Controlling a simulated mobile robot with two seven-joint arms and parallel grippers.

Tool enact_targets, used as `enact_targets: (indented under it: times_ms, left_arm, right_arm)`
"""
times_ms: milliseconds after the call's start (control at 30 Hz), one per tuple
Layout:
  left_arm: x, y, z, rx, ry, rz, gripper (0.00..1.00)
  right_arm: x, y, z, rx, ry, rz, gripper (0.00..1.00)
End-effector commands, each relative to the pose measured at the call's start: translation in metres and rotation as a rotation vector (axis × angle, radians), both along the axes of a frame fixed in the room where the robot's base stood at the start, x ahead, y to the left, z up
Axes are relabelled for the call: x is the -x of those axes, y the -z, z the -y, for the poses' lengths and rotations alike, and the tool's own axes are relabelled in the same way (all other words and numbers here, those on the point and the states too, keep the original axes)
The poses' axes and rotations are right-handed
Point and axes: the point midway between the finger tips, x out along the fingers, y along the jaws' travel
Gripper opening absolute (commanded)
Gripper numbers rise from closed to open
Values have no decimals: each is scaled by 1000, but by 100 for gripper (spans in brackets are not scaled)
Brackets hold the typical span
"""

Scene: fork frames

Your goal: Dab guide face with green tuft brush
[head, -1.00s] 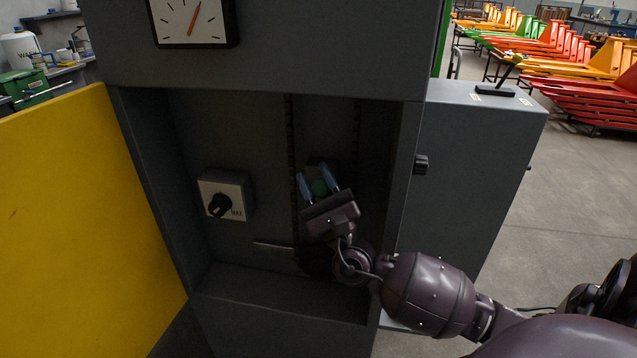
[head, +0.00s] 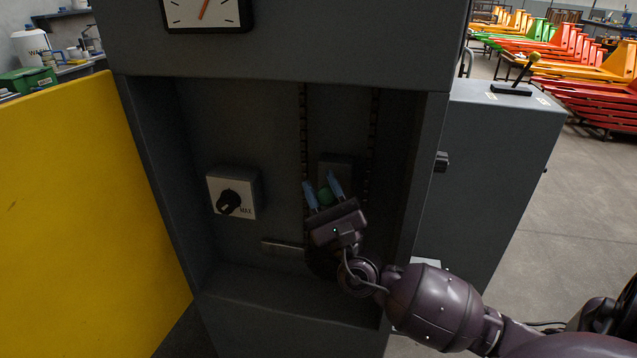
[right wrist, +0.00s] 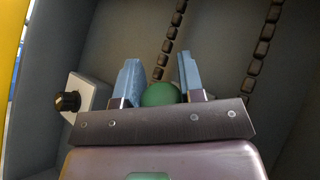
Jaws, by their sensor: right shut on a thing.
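My right gripper (head: 321,180) reaches into the grey cabinet with its two blue fingers pointing at the back wall. A rounded green thing, apparently part of the green tuft brush (head: 325,195), sits between the fingers. It also shows in the right wrist view (right wrist: 160,95), low between the blue fingers; the rest of the brush is hidden. A dark block (head: 337,163) is on the back wall between two vertical chains, just beyond the fingertips. I cannot tell whether it is the guide face, or whether anything touches it. My left gripper is not in view.
A dial marked MAX (head: 233,194) is on the back wall left of the gripper. The cabinet's side walls and lower ledge (head: 290,290) enclose the space. A yellow panel (head: 90,210) stands at left, and a grey cabinet with a lever (head: 500,150) at right.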

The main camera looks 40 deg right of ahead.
Motion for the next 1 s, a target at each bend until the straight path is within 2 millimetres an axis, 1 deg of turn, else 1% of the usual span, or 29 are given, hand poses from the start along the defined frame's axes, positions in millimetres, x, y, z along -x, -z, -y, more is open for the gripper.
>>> enact_targets:
  times_ms: [33,200,367,667,767,1000]
  left_arm:
    - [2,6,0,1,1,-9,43]
    - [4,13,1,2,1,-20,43]
    - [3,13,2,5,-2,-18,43]
    - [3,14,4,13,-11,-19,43]
    - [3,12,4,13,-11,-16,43]
    - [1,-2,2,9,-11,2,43]
  right_arm:
    - [-1,7,0,0,0,-4,12]
    - [-1,14,0,0,0,-4,12]
    - [-2,12,-1,0,0,1,12]
    - [-11,12,-11,-1,0,2,12]
    - [-11,9,-11,0,0,3,12]
    - [-11,-9,-11,1,1,6,12]
